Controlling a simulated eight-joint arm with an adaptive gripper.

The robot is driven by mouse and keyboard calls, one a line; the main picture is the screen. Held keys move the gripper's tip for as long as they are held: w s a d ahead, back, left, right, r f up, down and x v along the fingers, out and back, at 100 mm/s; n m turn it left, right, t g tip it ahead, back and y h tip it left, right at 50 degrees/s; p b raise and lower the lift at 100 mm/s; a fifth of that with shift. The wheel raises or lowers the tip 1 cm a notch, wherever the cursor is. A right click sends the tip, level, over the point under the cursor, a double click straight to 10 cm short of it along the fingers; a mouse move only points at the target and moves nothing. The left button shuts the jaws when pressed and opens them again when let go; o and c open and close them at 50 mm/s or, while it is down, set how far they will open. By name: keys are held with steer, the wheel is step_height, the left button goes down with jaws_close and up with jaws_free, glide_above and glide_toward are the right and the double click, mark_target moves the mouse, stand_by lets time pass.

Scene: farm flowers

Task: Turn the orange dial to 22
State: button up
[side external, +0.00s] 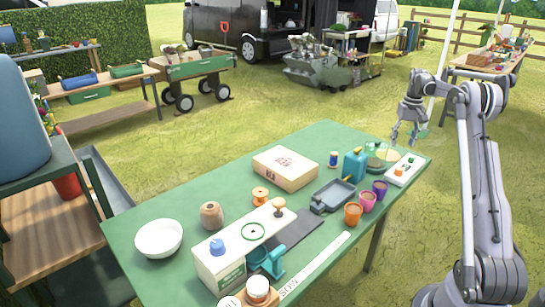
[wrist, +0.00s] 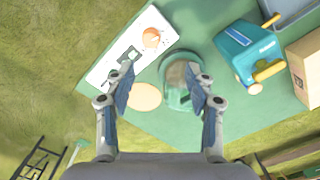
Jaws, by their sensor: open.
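The orange dial (wrist: 152,38) sits on a white panel (wrist: 104,75) with dark markings, at the upper left of the wrist view. In the side view the dial (side external: 398,172) and the white panel (side external: 410,160) lie at the right far end of the green table. The number the dial points to is too small to read. My gripper (side external: 404,141) hangs above that end of the table, apart from the dial. In the wrist view my gripper (wrist: 160,74) is open and empty, and the dial shows beyond its fingertips.
A round green lidded item (wrist: 174,88) and a teal can (wrist: 248,52) stand beside the panel. Several small pots (side external: 367,201), a dark tray (side external: 333,196) and a cardboard box (side external: 285,168) are farther along the green table (side external: 170,205).

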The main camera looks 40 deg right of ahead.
mark_target(400, 168)
steer(key=f, duration=0.4)
steer(key=d+f, duration=0.1)
steer(key=f, duration=0.3)
steer(key=s+f, duration=0.1)
steer(key=f, duration=0.3)
steer(key=shift+d, duration=0.2)
jaws_close()
